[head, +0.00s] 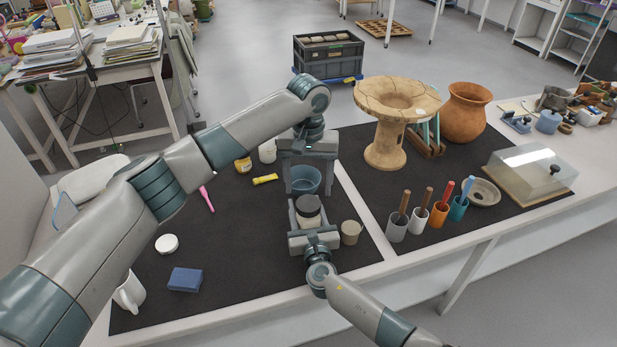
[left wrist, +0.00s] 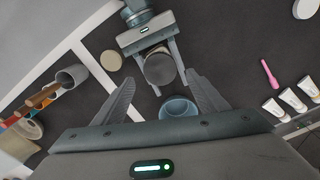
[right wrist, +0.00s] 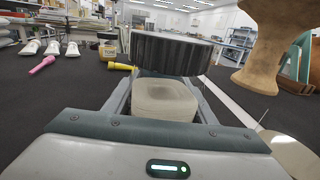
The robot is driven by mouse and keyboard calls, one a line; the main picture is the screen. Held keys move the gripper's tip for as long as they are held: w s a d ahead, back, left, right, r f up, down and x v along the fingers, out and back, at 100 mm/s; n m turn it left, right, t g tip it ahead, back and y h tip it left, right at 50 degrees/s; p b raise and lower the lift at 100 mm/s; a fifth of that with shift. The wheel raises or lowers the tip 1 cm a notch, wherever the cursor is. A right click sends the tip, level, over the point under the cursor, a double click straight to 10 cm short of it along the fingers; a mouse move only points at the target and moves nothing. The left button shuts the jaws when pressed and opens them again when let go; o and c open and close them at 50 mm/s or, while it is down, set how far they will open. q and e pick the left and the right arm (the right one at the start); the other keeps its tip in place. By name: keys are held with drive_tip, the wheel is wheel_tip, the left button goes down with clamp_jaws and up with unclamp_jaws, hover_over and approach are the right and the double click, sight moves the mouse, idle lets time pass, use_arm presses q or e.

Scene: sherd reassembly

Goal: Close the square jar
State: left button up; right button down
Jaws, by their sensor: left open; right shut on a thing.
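The pale square jar (head: 309,222) stands upright on the dark mat, with a dark ribbed round lid (head: 308,205) over its top. My right gripper (head: 309,213) is shut on the jar, one finger on each side. In the right wrist view, the jar's pale body (right wrist: 165,100) sits between the fingers below the wide lid (right wrist: 170,52). I cannot tell whether the lid is fully seated. My left gripper (head: 307,182) is open and empty, behind the jar near a blue bowl (head: 304,178). In the left wrist view, the lid (left wrist: 159,69) shows beyond its fingertips.
A beige pot (head: 350,232) stands close right of the jar. Several tool cups, including a grey one (head: 397,228), and a clay stand (head: 388,145) occupy the right. The mat's left middle is mostly clear.

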sight(308, 203)
use_arm(q)
drive_tip(key=shift+f, duration=2.9)
drive_tip(key=c, duration=1.1)
drive_tip(key=shift+m, duration=0.3)
drive_tip(key=m, duration=0.7)
drive_tip(key=shift+m, duration=0.3)
drive_tip(key=o, duration=1.2)
drive_tip(key=shift+c, duration=0.2)
drive_tip(key=shift+r, duration=0.1)
